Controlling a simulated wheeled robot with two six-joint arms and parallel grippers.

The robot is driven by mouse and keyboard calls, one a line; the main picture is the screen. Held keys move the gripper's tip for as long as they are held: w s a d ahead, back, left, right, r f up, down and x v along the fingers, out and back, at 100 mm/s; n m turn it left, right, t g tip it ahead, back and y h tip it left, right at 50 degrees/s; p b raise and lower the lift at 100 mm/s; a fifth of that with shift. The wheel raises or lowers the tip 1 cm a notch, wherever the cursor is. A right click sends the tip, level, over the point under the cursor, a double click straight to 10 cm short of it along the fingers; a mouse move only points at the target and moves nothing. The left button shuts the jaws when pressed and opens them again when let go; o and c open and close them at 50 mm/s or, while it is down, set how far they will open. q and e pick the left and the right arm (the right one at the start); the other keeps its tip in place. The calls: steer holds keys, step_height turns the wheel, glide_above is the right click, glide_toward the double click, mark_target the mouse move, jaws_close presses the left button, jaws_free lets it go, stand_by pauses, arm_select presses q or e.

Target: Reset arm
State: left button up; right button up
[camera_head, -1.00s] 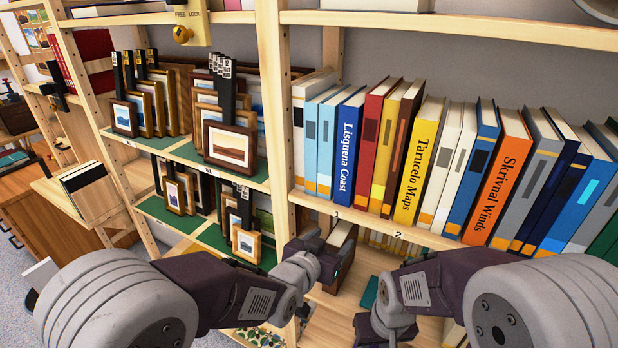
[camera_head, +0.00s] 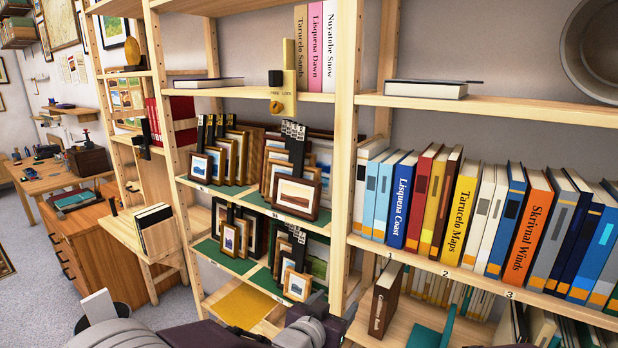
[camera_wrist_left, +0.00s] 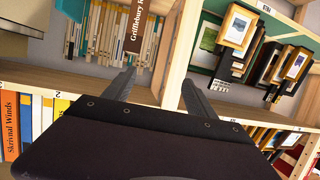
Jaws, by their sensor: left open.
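My left gripper (camera_wrist_left: 160,88) shows in the left wrist view with its two dark fingers spread apart. Nothing is visible between the fingers except the shelves behind. In the head view, part of my left arm shows at the bottom edge, in front of the shelving; its fingertips cannot be made out there.
Wooden shelving (camera_head: 343,190) fills the middle and right. It holds a row of books (camera_head: 465,215), framed prints (camera_head: 293,190) and a brown book (camera_head: 383,300) low down. A cabinet (camera_head: 100,250) stands at left, with open grey floor (camera_head: 25,290) beside it.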

arm_select(q)
steer(key=a+n+g+y+p, duration=0.2)
steer(key=a+n+y+p, duration=0.25)
steer(key=a, duration=1.35)
steer(key=s+a+f+g, duration=0.2)
steer(key=s+f+g, duration=0.1)
steer(key=s, duration=0.4)
steer(key=s+a+f+g+y, duration=0.1)
steer(key=s+f+g, duration=0.2)
steer(key=s, duration=0.4)
steer(key=s+a+f+n+g, duration=0.1)
steer(key=s+a+f+g, duration=0.1)
steer(key=s, duration=0.5)
step_height(320, 180, down, 2)
steer(key=shift+a+g+y+p, duration=0.3)
steer(key=shift+g+y+p, duration=0.05)
steer(key=shift+g, duration=0.35)
